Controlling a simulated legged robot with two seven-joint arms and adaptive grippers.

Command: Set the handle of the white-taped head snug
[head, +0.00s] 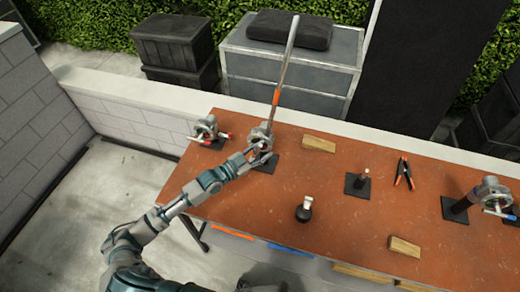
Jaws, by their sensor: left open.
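A grey clamp head (262,134) stands on a black base plate at the back left of the table, with a long pale pole (286,70) with an orange band rising from it. My left gripper (260,154) is open at the near side of this head, over its handle area; the gripper hides the handle, and I cannot tell whether they touch. A second head (207,127) with a red-ended handle stands to its left. A third head (487,190) with a blue-ended handle stands at the far right. White tape is too small to make out with certainty on any head. My right gripper is not in view.
The orange-brown table (340,185) also holds a black-and-white knob-like object (304,208), a short post on a black plate (359,183), an orange-handled clamp (404,172) and wooden blocks (318,144) (404,246). The table surface between them is clear.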

